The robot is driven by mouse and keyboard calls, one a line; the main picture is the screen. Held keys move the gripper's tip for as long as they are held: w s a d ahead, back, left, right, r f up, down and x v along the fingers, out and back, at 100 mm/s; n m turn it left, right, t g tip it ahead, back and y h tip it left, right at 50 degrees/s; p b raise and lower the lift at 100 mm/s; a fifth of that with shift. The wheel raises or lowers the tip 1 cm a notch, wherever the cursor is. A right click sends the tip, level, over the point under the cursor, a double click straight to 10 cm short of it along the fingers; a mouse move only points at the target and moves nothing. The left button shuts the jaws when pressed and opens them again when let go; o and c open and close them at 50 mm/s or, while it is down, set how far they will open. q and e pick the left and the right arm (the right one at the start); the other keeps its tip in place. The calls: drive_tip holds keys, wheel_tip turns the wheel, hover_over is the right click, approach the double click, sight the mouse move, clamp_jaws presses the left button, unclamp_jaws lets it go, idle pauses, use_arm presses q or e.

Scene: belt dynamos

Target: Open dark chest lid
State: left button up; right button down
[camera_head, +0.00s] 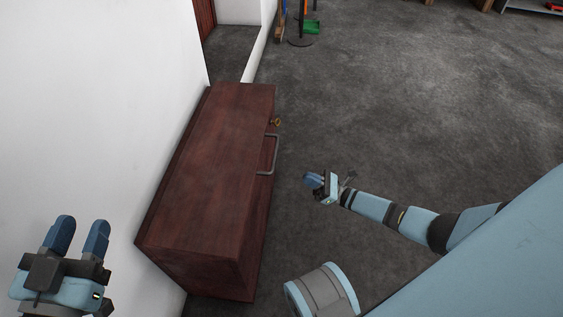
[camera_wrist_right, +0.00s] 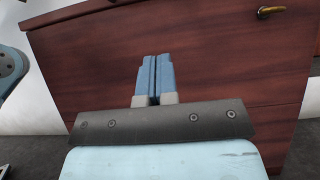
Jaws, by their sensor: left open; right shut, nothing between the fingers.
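The dark chest (camera_head: 212,170) is a long reddish-brown wooden box standing against the white wall, with its lid down. A grey bar handle (camera_head: 275,155) sits at the lid's right edge, and a small brass fitting (camera_head: 276,122) is on the front beyond it. The chest's front fills much of the right wrist view (camera_wrist_right: 230,65), with the brass fitting at its top right (camera_wrist_right: 271,11). My left gripper (camera_head: 82,232) is open and empty at the lower left, near the chest's near end. My right gripper (camera_head: 312,181) is shut and empty, right of the chest and apart from the handle; its fingers (camera_wrist_right: 154,75) point toward the front.
The white wall (camera_head: 95,110) runs close along the chest's left side. Dark grey floor (camera_head: 400,100) lies open to the right. A green dustpan (camera_head: 311,27) and a stand are at the back. A low white wall edge (camera_head: 258,50) is beyond the chest.

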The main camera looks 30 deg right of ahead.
use_arm(q)
drive_tip(key=shift+w+a+b, duration=0.1)
drive_tip(key=shift+b, duration=0.2)
use_arm(e)
drive_tip(key=s+d+r+x, duration=0.1)
drive_tip(key=r+x, duration=0.1)
drive_tip(key=x, duration=1)
drive_tip(key=shift+r, duration=0.35)
use_arm(q)
drive_tip(key=shift+r, duration=0.1)
